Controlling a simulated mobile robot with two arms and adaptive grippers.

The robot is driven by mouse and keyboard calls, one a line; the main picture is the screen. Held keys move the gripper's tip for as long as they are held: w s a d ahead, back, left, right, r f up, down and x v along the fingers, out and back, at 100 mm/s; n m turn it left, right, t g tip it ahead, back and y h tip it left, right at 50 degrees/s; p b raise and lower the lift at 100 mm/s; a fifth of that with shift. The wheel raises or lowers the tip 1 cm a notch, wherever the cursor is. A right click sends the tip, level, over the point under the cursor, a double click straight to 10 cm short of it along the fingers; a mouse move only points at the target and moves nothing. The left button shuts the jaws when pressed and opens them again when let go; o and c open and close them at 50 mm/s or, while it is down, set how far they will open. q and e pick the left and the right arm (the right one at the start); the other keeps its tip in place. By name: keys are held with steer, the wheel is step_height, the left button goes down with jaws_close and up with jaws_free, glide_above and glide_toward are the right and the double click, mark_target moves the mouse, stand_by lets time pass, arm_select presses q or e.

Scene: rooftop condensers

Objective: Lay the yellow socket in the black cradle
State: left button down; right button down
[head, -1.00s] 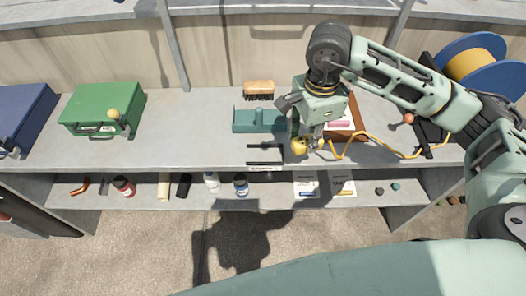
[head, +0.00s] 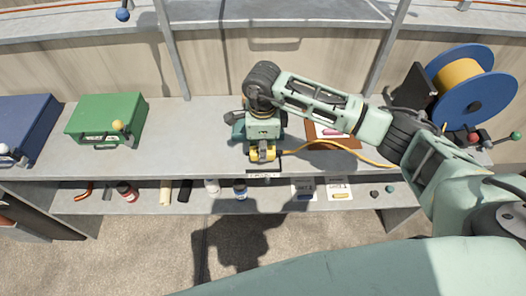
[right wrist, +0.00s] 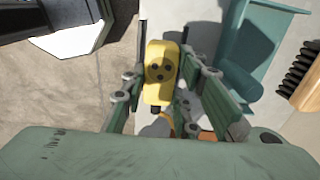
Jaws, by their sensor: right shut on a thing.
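The yellow socket (head: 262,155) is in my right gripper (head: 262,151) above the black cradle (head: 265,171) at the bench's front edge. In the right wrist view the socket (right wrist: 161,72) shows its dark holes, with green jaws (right wrist: 162,95) on either side. Dark parts of the cradle (right wrist: 187,60) show close beside the socket there. The gripper hides most of the cradle in the head view, and I cannot tell whether the socket touches it. A yellow-orange cord (head: 335,146) runs from the socket to the right. My left gripper is not in view.
A blue cable reel (head: 485,95) stands at the right, a green case (head: 105,115) at the left. Bench between case and gripper is clear.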

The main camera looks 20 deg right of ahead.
step_height(320, 180, down, 4)
steer(key=shift+r+p, duration=0.2)
steer(key=shift+p, duration=0.4)
steer(key=shift+f, duration=0.1)
steer(key=c, duration=1.8)
jaws_free()
steer(key=shift+f+b, duration=0.1)
steer(key=shift+b, duration=0.2)
steer(key=shift+c, duration=0.2)
steer(key=o, duration=0.5)
steer(key=shift+c, duration=0.2)
